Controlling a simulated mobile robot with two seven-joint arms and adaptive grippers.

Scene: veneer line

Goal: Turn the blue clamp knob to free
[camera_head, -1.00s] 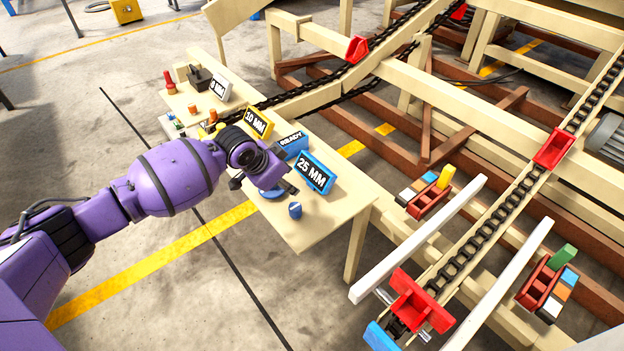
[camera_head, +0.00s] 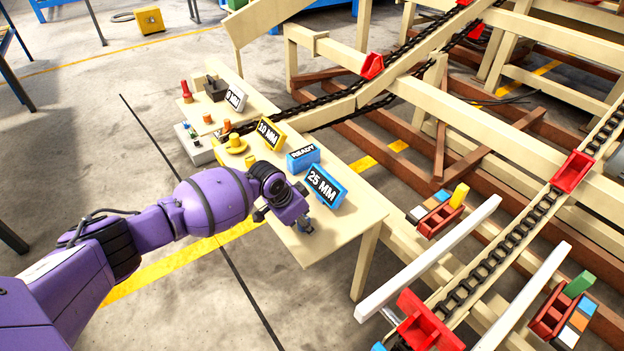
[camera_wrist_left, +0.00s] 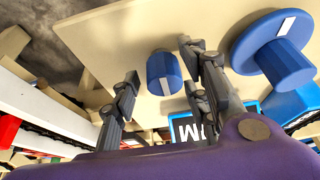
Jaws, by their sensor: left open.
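A small blue knob with a white stripe (camera_wrist_left: 163,73) stands on the pale table (camera_head: 335,232) near its front corner. In the left wrist view it is between the two fingers of my left gripper (camera_wrist_left: 158,62), with gaps on both sides. A wider blue disc (camera_wrist_left: 250,40) with a raised blue grip and white mark is to the right, outside the fingers. In the head view my left gripper (camera_head: 283,220) is over the table corner, open and pointing down, and largely hides both blue parts. My right gripper is not in view.
A blue 25 MM sign (camera_head: 325,186) and a blue READY block (camera_head: 303,158) stand just behind the gripper. A yellow 10 MM sign (camera_head: 269,133) and yellow knob (camera_head: 235,141) are farther along. White rails (camera_head: 430,258) and a chain conveyor lie right.

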